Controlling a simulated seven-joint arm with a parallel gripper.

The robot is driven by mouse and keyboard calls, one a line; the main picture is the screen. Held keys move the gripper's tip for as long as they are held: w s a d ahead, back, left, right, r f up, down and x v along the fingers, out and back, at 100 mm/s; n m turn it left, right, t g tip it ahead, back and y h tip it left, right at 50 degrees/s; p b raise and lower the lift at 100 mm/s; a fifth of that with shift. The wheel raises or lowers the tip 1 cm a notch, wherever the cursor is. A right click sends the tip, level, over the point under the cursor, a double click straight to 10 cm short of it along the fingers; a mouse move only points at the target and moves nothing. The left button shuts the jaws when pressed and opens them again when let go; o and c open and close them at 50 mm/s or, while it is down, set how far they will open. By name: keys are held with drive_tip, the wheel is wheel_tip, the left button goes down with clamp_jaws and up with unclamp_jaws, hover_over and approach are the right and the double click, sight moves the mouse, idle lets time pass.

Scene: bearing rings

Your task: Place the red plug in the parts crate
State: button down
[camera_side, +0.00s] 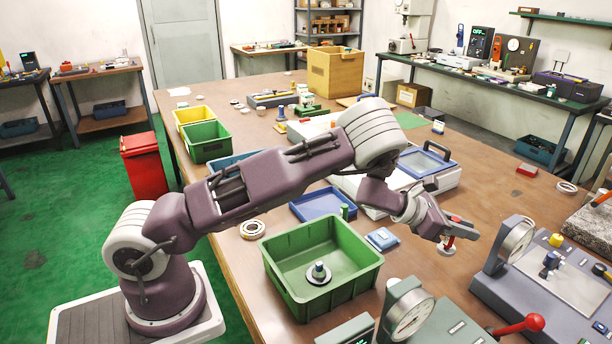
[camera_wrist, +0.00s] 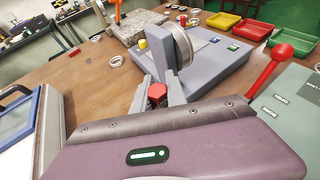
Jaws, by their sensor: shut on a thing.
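My gripper (camera_side: 458,231) is shut on the red plug (camera_side: 449,243), to the right of the large green crate. In the wrist view the plug's red six-sided top (camera_wrist: 157,91) shows between the two fingers (camera_wrist: 162,93). A pale ring-like shape (camera_side: 446,250) shows just under the plug; I cannot tell whether they touch. The green parts crate (camera_side: 283,283) stands open at the table's front. Inside it a blue-topped plug (camera_side: 319,268) stands with a ring (camera_side: 310,278) around its foot.
A blue-and-white box (camera_side: 382,238) and a blue tray (camera_side: 322,204) lie near the crate. A second gauge (camera_side: 410,315) stands in front. A blue-framed lidded case (camera_side: 428,162) is behind.

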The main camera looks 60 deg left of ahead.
wheel_tip(320, 180, up, 6)
drive_tip(key=w+a+n+t+y, duration=0.25)
drive_tip(key=a+n+y, duration=0.35)
drive_tip(key=a, duration=1.4)
drive_tip(key=s+a+n+g+y, duration=0.1)
drive_tip(key=s+a+n+y, duration=0.25)
drive_tip(key=a, duration=0.85)
drive_tip(key=s+a+n+g+y, duration=0.2)
drive_tip(key=a+y, duration=0.2)
drive_tip(key=a, duration=0.7)
drive_tip(key=n+g+y, duration=0.6)
drive_tip(key=n+g, duration=0.4)
drive_tip(key=n, duration=0.1)
hover_over(232, 164)
drive_tip(key=d, duration=0.4)
drive_tip(key=shift+t, duration=0.25)
drive_tip(key=f, duration=1.5)
drive_tip(key=shift+s+a+f, duration=0.15)
drive_tip(key=shift+s+a, duration=0.05)
drive_tip(key=shift+s, duration=0.15)
